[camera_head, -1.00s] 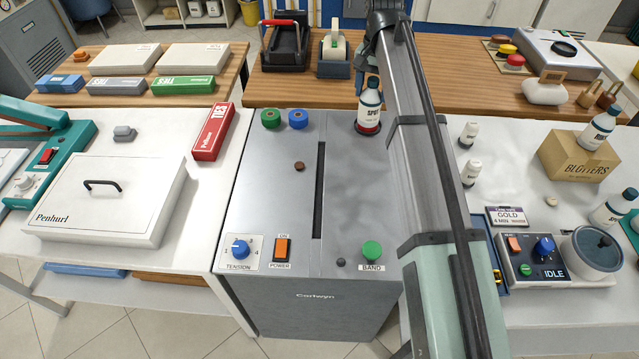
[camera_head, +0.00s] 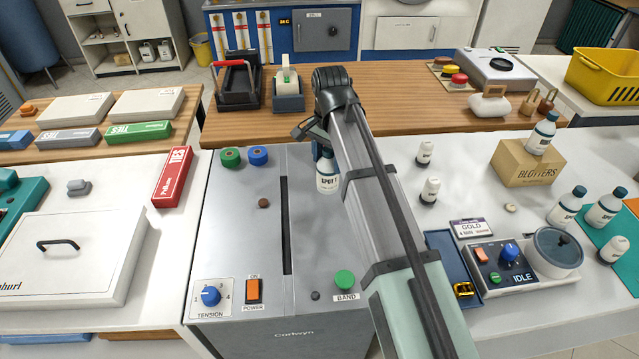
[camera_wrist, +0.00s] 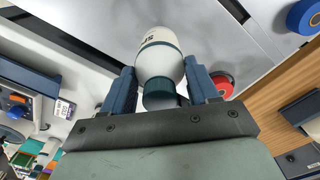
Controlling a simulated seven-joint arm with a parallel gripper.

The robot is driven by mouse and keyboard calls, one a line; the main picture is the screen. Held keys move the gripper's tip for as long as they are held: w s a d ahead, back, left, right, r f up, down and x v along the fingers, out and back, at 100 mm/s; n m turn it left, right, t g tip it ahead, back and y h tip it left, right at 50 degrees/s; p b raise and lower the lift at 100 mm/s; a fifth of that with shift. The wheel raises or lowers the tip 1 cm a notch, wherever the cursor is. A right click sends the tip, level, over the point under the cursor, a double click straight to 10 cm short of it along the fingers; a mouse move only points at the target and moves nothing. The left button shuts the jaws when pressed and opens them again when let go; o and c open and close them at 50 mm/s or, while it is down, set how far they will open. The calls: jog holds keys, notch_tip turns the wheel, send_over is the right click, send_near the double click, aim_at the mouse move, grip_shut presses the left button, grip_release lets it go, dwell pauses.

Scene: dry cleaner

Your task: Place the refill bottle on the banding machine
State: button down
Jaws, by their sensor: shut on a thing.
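The refill bottle (camera_head: 327,181) is white, with a dark teal cap and lettering on its side. My gripper (camera_head: 324,152) is shut on its cap end, partly hidden by my arm in the head view. The wrist view shows the bottle (camera_wrist: 160,62) between the two blue fingers of my gripper (camera_wrist: 163,88). The banding machine (camera_head: 240,220) is a grey cabinet with a long dark slot in its top. The bottle appears over the back right part of that top, roughly upright. Whether its base touches the top cannot be told.
Green (camera_head: 230,157) and blue (camera_head: 258,155) rolls sit at the machine's back left; a red roll (camera_wrist: 222,84) shows in the wrist view. Small white bottles (camera_head: 430,190) and a Blotters box (camera_head: 527,164) stand right. The machine top right of the slot looks mostly clear.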

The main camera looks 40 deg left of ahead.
aim_at(328, 177)
jog(key=shift+f, duration=3.25)
jog(key=shift+f, duration=0.15)
jog(key=shift+c, duration=1.4)
grip_release()
notch_tip(328, 177, up, 12)
jog(key=shift+r, duration=0.15)
jog(key=shift+o, duration=0.5)
